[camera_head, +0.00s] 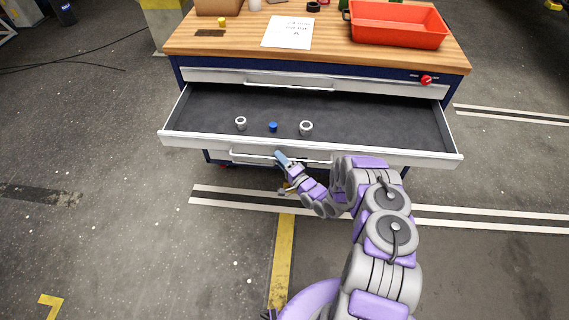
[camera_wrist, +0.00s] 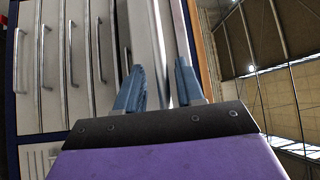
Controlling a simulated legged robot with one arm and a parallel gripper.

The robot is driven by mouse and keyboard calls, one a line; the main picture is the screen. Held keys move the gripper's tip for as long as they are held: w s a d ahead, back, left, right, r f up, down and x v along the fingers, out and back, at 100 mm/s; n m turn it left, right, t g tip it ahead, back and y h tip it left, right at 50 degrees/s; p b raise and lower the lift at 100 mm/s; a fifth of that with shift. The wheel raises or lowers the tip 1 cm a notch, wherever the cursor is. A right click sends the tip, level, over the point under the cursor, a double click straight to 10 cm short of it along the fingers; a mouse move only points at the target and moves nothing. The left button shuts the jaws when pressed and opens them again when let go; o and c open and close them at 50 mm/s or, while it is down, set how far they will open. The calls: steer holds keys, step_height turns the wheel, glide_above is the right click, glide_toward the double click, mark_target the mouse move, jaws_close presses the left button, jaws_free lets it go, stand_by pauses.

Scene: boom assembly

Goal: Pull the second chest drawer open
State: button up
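The second drawer (camera_head: 350,150) of the chest is pulled far out. Its grey inside shows, with two pale ring-like parts (camera_head: 306,128) (camera_head: 240,123) and a small blue part (camera_head: 273,127) in it. Its long handle (camera_head: 240,154) runs along the white front. My gripper (camera_head: 282,158) is at this handle, near the middle of the front. In the wrist view, my gripper's blue fingers (camera_wrist: 159,82) are apart, with the drawer front and a metal bar (camera_wrist: 163,50) showing between them. Contact with the handle cannot be told.
The top drawer (camera_head: 300,80) is shut. The wooden top (camera_head: 230,45) bears a red tray (camera_head: 397,25), a white sheet (camera_head: 288,32) and small items. Lower drawers (camera_wrist: 75,50) show shut in the wrist view. The floor (camera_head: 120,220) left of the chest is mostly clear.

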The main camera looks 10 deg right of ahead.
steer(key=p+v, duration=0.1)
steer(key=v, duration=1.6)
steer(key=shift+s+p, duration=0.15)
steer(key=shift+p, duration=0.2)
